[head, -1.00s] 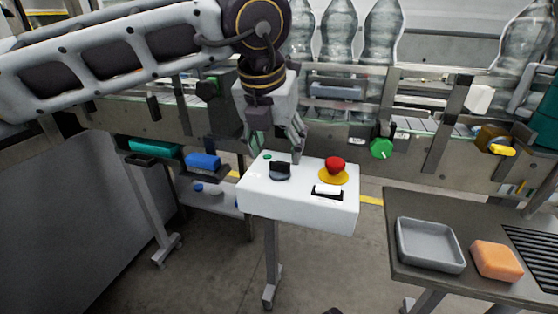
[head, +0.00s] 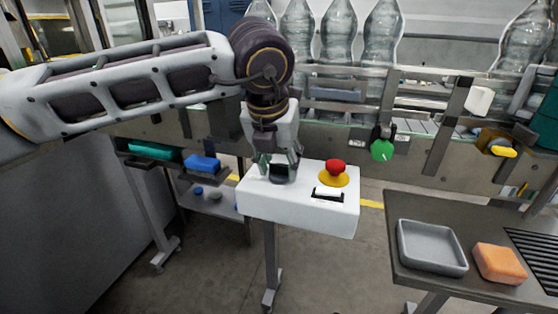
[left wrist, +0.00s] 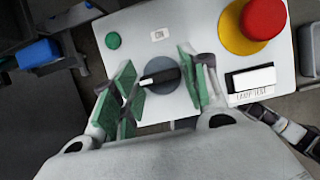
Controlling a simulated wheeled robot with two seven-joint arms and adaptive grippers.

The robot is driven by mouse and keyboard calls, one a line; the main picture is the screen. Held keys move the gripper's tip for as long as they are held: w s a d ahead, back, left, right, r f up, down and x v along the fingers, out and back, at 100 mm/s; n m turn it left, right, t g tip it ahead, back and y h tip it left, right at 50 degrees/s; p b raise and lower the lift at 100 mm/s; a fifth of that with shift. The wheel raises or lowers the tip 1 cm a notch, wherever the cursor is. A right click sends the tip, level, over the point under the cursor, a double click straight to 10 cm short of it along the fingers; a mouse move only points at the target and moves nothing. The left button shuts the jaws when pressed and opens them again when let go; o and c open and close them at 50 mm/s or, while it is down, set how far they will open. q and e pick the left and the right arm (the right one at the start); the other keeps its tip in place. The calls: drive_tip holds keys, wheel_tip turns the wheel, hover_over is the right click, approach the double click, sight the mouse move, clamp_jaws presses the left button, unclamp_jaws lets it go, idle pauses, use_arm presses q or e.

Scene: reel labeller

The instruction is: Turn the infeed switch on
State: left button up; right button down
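The rotary switch (left wrist: 160,76) is a dark round dial with a black bar knob on the white control box (head: 300,212). In the left wrist view the knob lies roughly sideways, its white mark toward the left. A small label (left wrist: 158,34), which seems to read ON, is above the dial. My left gripper (left wrist: 160,82) is open, with green-padded fingers on both sides of the knob and a gap to it. In the head view my left gripper (head: 280,164) is low over the box and partly hides the switch (head: 283,178).
A red mushroom button (head: 335,166) on a yellow base and a white rocker (head: 328,192) labelled lamp test share the box. A green button (left wrist: 113,40) is beside the dial. A conveyor with bottles (head: 337,40) runs behind. A table with a grey tray (head: 432,269) stands right.

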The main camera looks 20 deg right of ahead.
use_arm(q)
drive_tip(key=c, duration=0.5)
drive_tip(key=shift+o, duration=0.2)
